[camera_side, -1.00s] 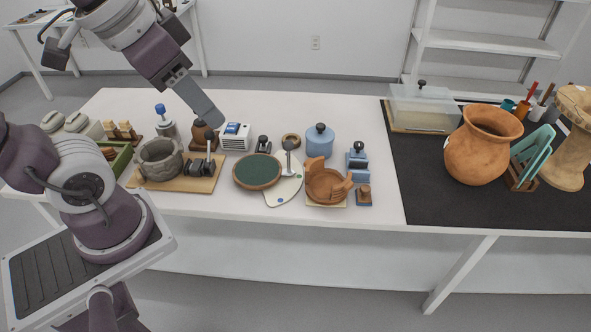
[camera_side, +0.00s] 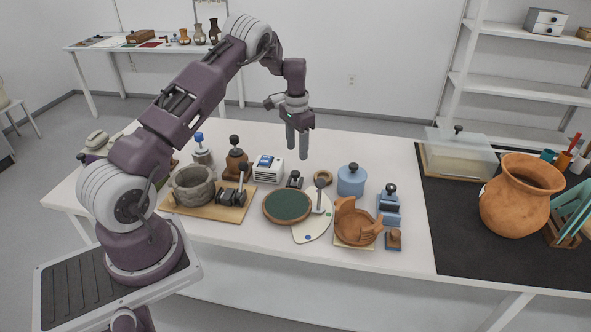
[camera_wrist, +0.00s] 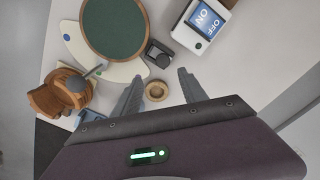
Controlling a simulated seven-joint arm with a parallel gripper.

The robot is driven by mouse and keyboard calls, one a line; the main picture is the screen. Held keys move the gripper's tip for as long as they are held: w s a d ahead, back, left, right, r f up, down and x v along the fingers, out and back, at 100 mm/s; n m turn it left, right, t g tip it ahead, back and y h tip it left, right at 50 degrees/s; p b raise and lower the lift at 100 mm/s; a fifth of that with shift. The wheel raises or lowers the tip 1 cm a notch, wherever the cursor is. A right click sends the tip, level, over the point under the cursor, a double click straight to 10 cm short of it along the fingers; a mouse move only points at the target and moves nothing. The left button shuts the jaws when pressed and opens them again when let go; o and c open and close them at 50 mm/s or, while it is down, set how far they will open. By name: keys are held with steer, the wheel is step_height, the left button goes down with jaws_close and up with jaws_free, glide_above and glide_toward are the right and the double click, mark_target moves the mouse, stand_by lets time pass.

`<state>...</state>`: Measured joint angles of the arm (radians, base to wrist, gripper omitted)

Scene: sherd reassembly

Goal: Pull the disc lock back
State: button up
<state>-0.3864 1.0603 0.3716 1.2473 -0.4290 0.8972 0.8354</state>
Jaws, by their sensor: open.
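The green-topped round disc (camera_side: 288,206) with a wooden rim lies on a pale base plate (camera_side: 318,229); it also shows in the wrist view (camera_wrist: 115,25). A small black block with a knob, which looks like the disc lock (camera_side: 294,180), sits at the disc's far edge; in the wrist view the lock (camera_wrist: 158,54) is beside the rim. My gripper (camera_side: 297,156) points down above the table, behind and above the lock.
A small wooden ring (camera_side: 323,178) lies right of the lock, and a white box with a blue ON display (camera_side: 269,169) stands left of it. A blue lidded jar (camera_side: 351,180) and a clay piece on a stand (camera_side: 356,225) are farther right. The table behind the lock is clear.

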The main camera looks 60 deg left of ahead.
mark_target(295, 172)
steer(key=f, duration=0.9)
steer(key=shift+s+a, duration=0.1)
steer(key=shift+a, duration=0.3)
jaws_close()
steer(key=shift+r, duration=0.1)
stand_by(0.6)
